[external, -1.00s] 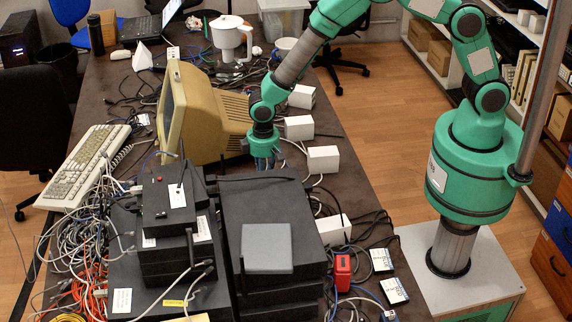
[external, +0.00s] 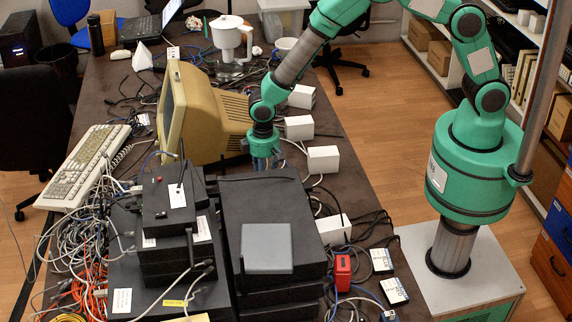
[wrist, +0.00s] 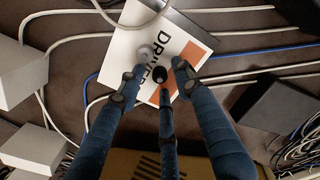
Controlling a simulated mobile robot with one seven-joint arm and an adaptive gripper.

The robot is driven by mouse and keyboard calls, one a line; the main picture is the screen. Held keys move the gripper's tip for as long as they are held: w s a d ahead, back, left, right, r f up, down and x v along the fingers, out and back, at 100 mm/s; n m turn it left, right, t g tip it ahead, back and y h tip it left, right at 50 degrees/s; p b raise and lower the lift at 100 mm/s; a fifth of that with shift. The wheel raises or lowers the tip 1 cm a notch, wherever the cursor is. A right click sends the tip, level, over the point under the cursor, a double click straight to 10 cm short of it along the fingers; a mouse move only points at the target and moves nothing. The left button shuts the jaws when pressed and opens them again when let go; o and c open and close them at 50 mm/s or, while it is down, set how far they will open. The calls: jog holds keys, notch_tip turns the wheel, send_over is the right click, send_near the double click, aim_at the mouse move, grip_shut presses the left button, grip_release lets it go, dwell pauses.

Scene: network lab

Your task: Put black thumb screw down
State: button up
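In the wrist view a small black round piece, which looks like the black thumb screw (wrist: 157,75), shows over a white and orange printed card or box (wrist: 190,45). My gripper (wrist: 159,73) has three blue fingers with dark joints. Its fingertips are spread around the black piece, with a visible gap to the right fingertip. I see no firm grip on it. The screw cannot be made out there.
The beige monitor (external: 215,115) stands left of my gripper and white boxes (external: 299,127) stand to its right. A dark equipment stack (external: 270,200) is in front. Grey and blue cables cross the table around the card.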

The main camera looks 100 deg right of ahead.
notch_tip(320, 180, up, 12)
jog(key=p, duration=0.2)
dwell(0.4)
dwell(0.5)
jog(key=s+a+r+n+t, duration=0.15)
jog(key=s+r, duration=0.35)
jog(key=r, duration=0.5)
jog(key=s+a+r, duration=0.3)
jog(key=s+r, duration=0.2)
jog(key=r, duration=0.4)
jog(key=s+a+r+n+t, duration=0.1)
jog(key=s+a+r, duration=0.1)
jog(key=s+r, duration=0.6)
jog(key=s+a+r+n+t, duration=0.1)
jog(key=s+r, duration=0.4)
jog(key=s, duration=0.6)
jog(key=s+a+r+n+t, duration=0.1)
jog(key=s+r, duration=0.4)
jog(key=s, duration=0.5)
jog(key=shift+s+a+t, duration=0.35)
jog(key=shift+a+t, duration=0.2)
jog(key=shift+a, duration=0.2)
jog(key=shift+o, duration=0.2)
jog(key=shift+r, duration=0.1)
